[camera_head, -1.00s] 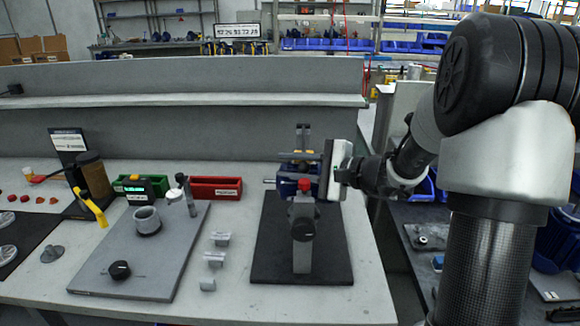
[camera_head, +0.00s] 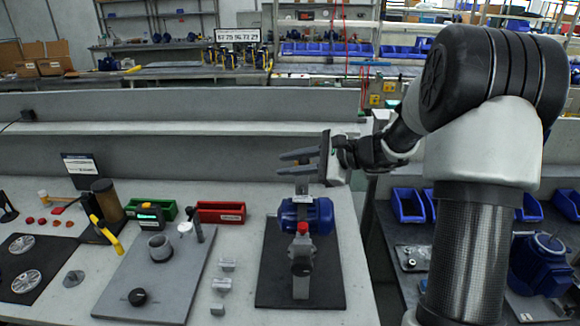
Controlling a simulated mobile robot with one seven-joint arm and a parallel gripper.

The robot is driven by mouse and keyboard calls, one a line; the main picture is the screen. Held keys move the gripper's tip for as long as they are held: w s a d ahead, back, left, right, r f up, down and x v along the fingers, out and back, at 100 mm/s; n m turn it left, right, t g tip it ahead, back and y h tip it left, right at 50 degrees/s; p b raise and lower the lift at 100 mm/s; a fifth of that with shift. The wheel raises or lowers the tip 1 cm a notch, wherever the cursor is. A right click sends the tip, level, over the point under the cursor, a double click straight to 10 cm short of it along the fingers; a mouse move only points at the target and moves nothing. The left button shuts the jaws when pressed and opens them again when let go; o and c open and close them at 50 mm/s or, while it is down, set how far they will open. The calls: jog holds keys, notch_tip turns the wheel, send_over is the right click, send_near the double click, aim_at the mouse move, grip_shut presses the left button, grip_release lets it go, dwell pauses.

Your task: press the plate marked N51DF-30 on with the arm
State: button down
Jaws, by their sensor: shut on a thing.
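A blue motor-like body (camera_head: 318,216) sits on a black base plate (camera_head: 330,293) at the middle right of the bench. A grey upright with a red cap (camera_head: 303,228) stands in front of it. My gripper (camera_head: 281,163) is raised above and behind the blue body, its two grey fingers pointing left. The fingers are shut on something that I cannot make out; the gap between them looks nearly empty. A grey post (camera_head: 301,187) rises below the fingers; whether it touches them is unclear. I cannot read the marking N51DF-30 on anything.
Small grey labelled blocks (camera_head: 222,284) stand left of the black base. A grey board (camera_head: 125,293) carries a ring, a knob and a dial gauge. Green (camera_head: 166,206) and red bins (camera_head: 222,212) stand behind. A grey partition with a ledge (camera_head: 130,128) runs along the back.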

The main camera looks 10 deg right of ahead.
jog(key=w+d+r+m+g+p, duration=0.1)
jog(key=w+d+r+p, duration=0.2)
jog(key=w+r, duration=0.8)
jog(key=shift+w+m+g+p, duration=0.3)
jog(key=shift+w+p, duration=0.95)
jog(key=shift+w, duration=0.75)
jog(key=shift+r, duration=0.1)
jog(key=c, duration=1.5)
grip_release()
jog(key=shift+d, duration=0.1)
